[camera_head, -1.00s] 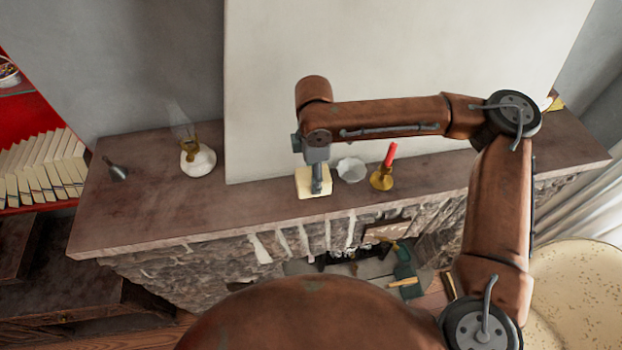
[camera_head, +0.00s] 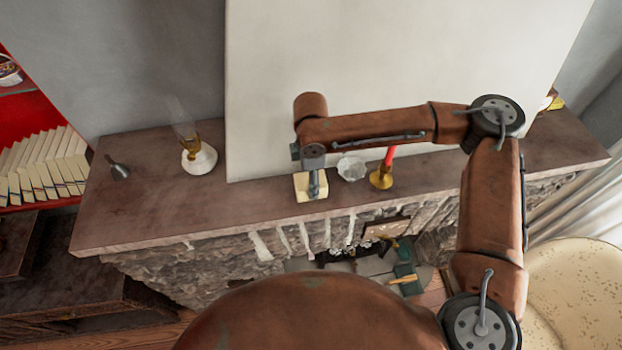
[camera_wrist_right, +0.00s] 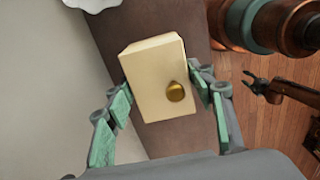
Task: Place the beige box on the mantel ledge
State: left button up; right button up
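The beige box (camera_head: 312,190) is at the front part of the mantel ledge (camera_head: 240,198), left of the white bowl, under my right gripper (camera_head: 316,184). In the right wrist view the box (camera_wrist_right: 157,70) shows a round gold knob and lies between the green fingers of my right gripper (camera_wrist_right: 158,100), which appear to touch both its sides. I cannot tell whether its underside rests on the ledge. My left gripper (camera_wrist_right: 257,86) hangs over the wooden floor in the wrist view, fingers apart and empty. It is not in the head view.
On the ledge are a white bowl (camera_head: 351,169), a red candle in a brass holder (camera_head: 381,178), an oil lamp (camera_head: 199,158) and a small grey metal object (camera_head: 117,168). A large pale panel (camera_head: 380,60) stands behind. The ledge between lamp and box is clear.

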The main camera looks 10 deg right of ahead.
jog(key=o, duration=0.3)
notch_tip(320, 180, up, 12)
jog(key=b, duration=0.1)
jog(key=shift+r, duration=0.15)
dwell(0.3)
jog(key=shift+s, duration=0.1)
